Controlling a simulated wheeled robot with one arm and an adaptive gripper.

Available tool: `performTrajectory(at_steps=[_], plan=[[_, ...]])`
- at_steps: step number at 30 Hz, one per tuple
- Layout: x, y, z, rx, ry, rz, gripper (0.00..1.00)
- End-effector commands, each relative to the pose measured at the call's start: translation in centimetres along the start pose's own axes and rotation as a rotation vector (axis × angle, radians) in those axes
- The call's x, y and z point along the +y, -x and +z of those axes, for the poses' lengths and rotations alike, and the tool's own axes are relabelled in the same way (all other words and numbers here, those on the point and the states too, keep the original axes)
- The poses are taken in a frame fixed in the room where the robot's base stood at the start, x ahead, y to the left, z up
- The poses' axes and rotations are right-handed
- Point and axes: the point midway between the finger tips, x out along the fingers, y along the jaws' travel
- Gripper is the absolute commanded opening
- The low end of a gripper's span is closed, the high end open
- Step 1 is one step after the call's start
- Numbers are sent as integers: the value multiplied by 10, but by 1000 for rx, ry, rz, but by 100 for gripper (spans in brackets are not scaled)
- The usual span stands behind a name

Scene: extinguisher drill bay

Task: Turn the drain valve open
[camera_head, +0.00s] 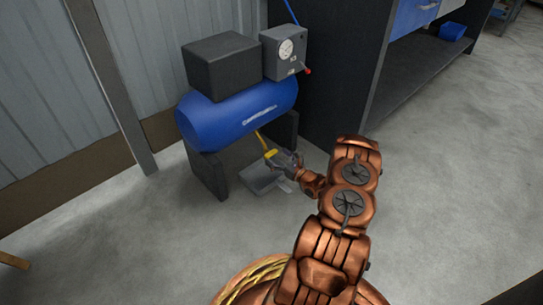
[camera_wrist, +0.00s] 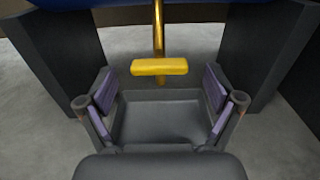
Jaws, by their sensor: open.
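The drain valve's yellow handle (camera_wrist: 159,66) lies crosswise at the bottom of a thin brass pipe (camera_wrist: 158,25) that hangs under the blue compressor tank (camera_head: 240,112). In the head view the yellow handle (camera_head: 270,153) shows just beyond the fingers of my gripper. My gripper (camera_wrist: 159,105) is open and empty, its two purple-padded fingers spread wide. In the wrist view the handle appears between and ahead of the fingertips. I see no contact with it. In the head view my gripper (camera_head: 287,163) reaches in low below the tank.
A grey tray (camera_head: 262,182) lies on the floor under the valve. Dark supports (camera_wrist: 262,55) stand on both sides. A gauge box (camera_head: 285,50) and a dark block (camera_head: 222,65) top the tank. A dark cabinet (camera_head: 335,65) stands close right. Open floor lies in front.

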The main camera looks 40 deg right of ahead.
Motion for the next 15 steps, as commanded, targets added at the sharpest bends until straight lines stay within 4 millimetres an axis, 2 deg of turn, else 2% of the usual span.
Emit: performTrajectory(at_steps=[6,15], plan=[[0,-20,-3,1,0,1,92],[1,-32,-1,1,-2,1,92]])
